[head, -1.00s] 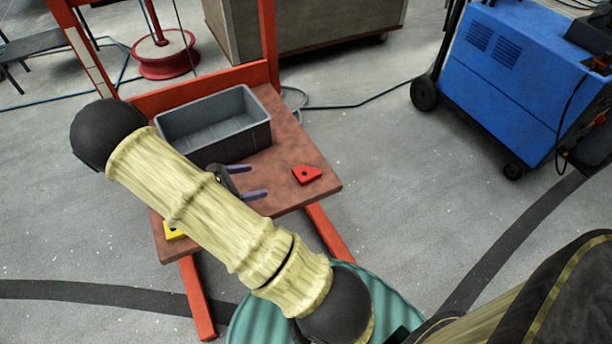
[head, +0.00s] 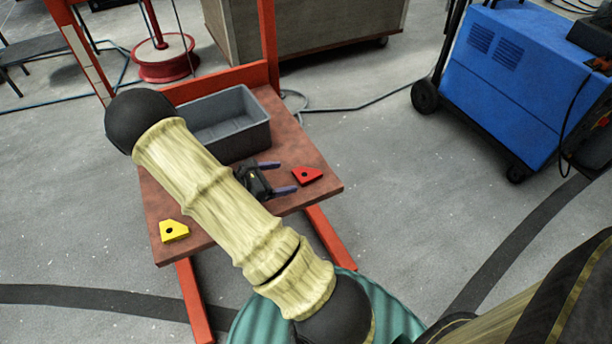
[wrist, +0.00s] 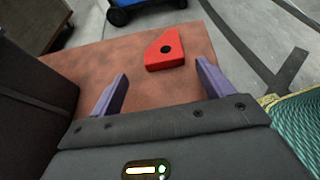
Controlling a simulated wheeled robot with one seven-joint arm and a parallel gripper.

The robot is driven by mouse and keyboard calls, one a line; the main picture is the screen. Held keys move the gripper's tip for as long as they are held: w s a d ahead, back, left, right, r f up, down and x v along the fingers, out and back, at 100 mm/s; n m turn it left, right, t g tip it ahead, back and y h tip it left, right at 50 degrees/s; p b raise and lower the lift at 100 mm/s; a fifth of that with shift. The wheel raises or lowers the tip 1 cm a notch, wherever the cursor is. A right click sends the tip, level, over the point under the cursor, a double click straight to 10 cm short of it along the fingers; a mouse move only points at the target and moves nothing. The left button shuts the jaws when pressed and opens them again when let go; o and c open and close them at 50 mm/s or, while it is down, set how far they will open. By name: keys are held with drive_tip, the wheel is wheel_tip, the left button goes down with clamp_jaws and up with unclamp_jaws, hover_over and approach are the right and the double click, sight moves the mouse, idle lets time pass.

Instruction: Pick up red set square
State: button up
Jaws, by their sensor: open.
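The red set square (head: 306,175) lies flat near the right edge of the brown tabletop (head: 317,190); it has a dark round hole. In the wrist view the red set square (wrist: 165,50) is ahead of my gripper, beyond and between the line of the two purple fingers. My gripper (head: 276,177) is open and empty, with its fingers pointing at the set square. The wrist view shows the open fingers (wrist: 158,85) with bare tabletop between them. The set square is not touched by the fingers as far as I can see.
A grey bin (head: 235,122) stands at the back of the table; its dark wall shows at left in the wrist view. A yellow set square (head: 173,231) lies at the table's front left. A blue machine (head: 510,75) stands on the floor at right.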

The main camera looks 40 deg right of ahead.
sight(299, 176)
drive_tip(key=x, duration=0.1)
drive_tip(key=b+x, duration=0.1)
drive_tip(key=x, duration=0.2)
drive_tip(key=shift+s+d+f, duration=0.1)
drive_tip(key=shift+s, duration=0.2)
drive_tip(key=c, duration=1.1)
wheel_tip(299, 176, up, 10)
drive_tip(key=p, duration=0.3)
